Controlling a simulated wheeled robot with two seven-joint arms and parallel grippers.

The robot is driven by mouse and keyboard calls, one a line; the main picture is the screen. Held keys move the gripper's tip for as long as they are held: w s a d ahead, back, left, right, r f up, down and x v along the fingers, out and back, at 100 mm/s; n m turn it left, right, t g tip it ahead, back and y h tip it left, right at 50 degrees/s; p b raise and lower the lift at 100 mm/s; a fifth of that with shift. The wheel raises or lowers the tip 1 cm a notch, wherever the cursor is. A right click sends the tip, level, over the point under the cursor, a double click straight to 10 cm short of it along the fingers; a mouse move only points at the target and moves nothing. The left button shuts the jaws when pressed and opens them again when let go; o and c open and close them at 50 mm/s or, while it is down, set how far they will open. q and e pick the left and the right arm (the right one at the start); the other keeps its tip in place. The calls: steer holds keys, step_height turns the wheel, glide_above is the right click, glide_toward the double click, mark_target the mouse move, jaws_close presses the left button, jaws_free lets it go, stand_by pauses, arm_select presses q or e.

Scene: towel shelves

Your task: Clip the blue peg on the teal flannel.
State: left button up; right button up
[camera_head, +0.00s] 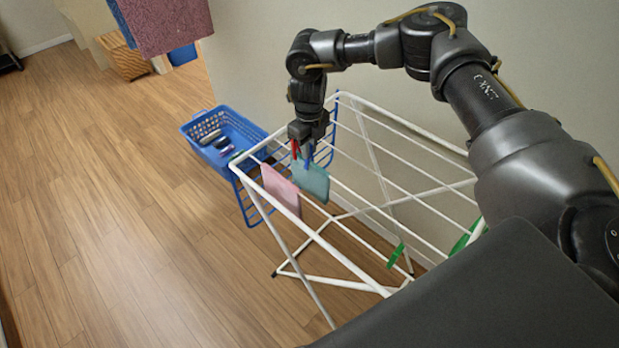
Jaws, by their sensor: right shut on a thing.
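The teal flannel (313,180) hangs over a rod near the far left end of the white drying rack (374,288). My right gripper (306,138) points down just above the flannel's upper edge and is shut on the blue peg (308,158). The peg's lower end is at the flannel's top edge; I cannot tell whether it grips the cloth. A small red piece, which looks like a peg (294,149), shows beside the gripper's left side. My left gripper is out of view.
A pink flannel (280,190) hangs just left of the teal one. A blue basket (190,130) with dark items stands beyond the rack's left end. Green items (396,256) hang at the near right. Open wood floor lies at left; a wall runs behind.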

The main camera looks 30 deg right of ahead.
steer(key=o, duration=1.2)
steer(key=shift+r, duration=0.1)
